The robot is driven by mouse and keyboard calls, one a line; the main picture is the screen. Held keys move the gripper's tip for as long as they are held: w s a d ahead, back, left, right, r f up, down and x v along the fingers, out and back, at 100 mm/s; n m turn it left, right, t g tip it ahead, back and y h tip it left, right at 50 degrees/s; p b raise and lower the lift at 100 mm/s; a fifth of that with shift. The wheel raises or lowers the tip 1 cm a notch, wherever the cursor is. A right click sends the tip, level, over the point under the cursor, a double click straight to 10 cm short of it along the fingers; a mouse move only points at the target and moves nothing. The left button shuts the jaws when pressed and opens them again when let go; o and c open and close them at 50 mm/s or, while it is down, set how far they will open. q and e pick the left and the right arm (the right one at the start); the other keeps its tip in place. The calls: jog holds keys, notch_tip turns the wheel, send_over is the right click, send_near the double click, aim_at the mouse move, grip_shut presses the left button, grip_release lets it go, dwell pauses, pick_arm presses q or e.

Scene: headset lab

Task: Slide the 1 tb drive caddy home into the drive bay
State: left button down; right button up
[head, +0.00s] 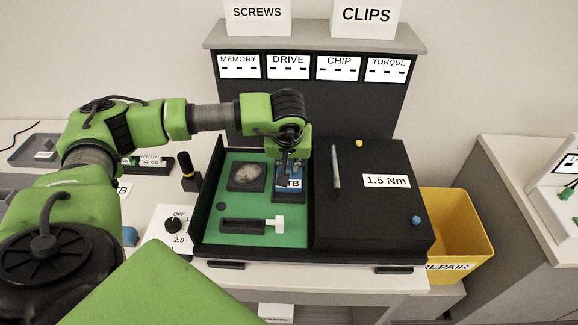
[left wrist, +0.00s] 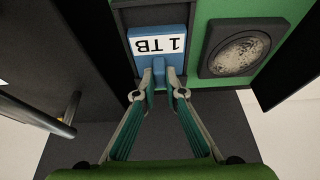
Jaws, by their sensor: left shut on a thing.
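The blue 1 TB drive caddy (head: 282,182) has a white label. In the left wrist view the caddy (left wrist: 135,40) shows upside down, lined up with a dark drive bay (left wrist: 150,16). A bare dark strip of the bay shows beyond the caddy's label end. In the head view the bay (head: 289,198) sits in the green board, partly covered by the caddy and my arm. My left gripper (left wrist: 163,90) is shut on the caddy's blue tab; in the head view the gripper (head: 290,165) points down over it. How deep the caddy sits is unclear. My right gripper is out of view.
A round metallic part in a dark square (head: 246,177) lies left of the bay. A white-ended dark piece (head: 255,225) lies in front. A black lid marked 1.5 Nm (head: 350,215) stands right, with a grey rod. A panel with labels (head: 289,67) rises behind.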

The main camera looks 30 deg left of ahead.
pick_arm(q)
jog(key=shift+w+a, duration=0.1)
jog(key=c, duration=2)
grip_release()
jog(key=shift+c, duration=0.2)
jog(key=shift+w, duration=0.15)
jog(key=shift+r, duration=0.15)
jog(key=v, duration=1.1)
jog(key=shift+s+r, duration=0.2)
jog(key=shift+r, duration=0.05)
